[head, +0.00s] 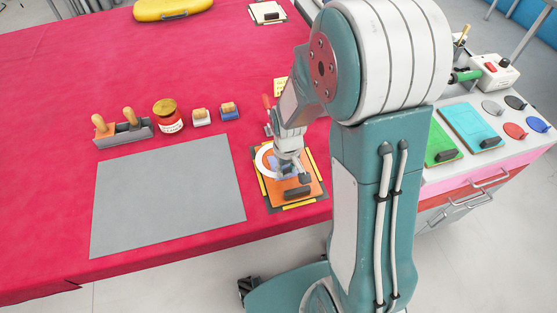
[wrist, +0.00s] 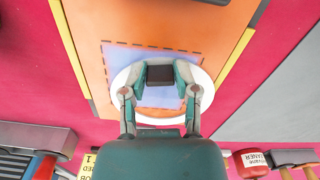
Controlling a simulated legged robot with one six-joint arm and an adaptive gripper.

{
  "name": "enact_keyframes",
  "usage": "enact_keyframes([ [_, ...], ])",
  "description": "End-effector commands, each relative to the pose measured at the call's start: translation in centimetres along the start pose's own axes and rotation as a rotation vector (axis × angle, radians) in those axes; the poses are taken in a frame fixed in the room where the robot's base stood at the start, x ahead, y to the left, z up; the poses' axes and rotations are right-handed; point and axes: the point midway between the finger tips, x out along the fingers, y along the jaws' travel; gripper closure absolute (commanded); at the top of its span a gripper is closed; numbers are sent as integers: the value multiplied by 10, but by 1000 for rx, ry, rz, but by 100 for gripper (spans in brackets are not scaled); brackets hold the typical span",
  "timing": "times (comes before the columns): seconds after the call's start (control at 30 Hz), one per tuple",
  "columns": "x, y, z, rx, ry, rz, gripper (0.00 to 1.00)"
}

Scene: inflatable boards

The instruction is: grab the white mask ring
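The white mask ring (wrist: 208,90) is over the lilac square (wrist: 116,62) on the orange board (wrist: 200,25). A small dark block (wrist: 160,74), which looks like the ring's grip tab, sits between my fingertips. My gripper (wrist: 160,80) has a finger against each side of this block, with no clear gap, so it looks shut on it. In the head view, my gripper (head: 288,160) points down over the board, and the ring (head: 262,163) shows to its left. My fingers and palm hide part of the ring. I cannot tell whether the ring touches the board.
A black handle (head: 298,191) stands on the board's near part. A grey sheet (head: 168,195) lies to the left. Behind it are wooden-handled tools (head: 130,118), a red jar (head: 168,118) and two small brushes (head: 201,117). A cart (head: 470,175) with coloured patches stands at right.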

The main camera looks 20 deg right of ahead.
Motion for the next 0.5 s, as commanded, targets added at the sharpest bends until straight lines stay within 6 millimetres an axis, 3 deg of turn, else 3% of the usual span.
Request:
enact_keyframes([
  [0.5, -5, 0, 0, 0, 0, 0, 100],
])
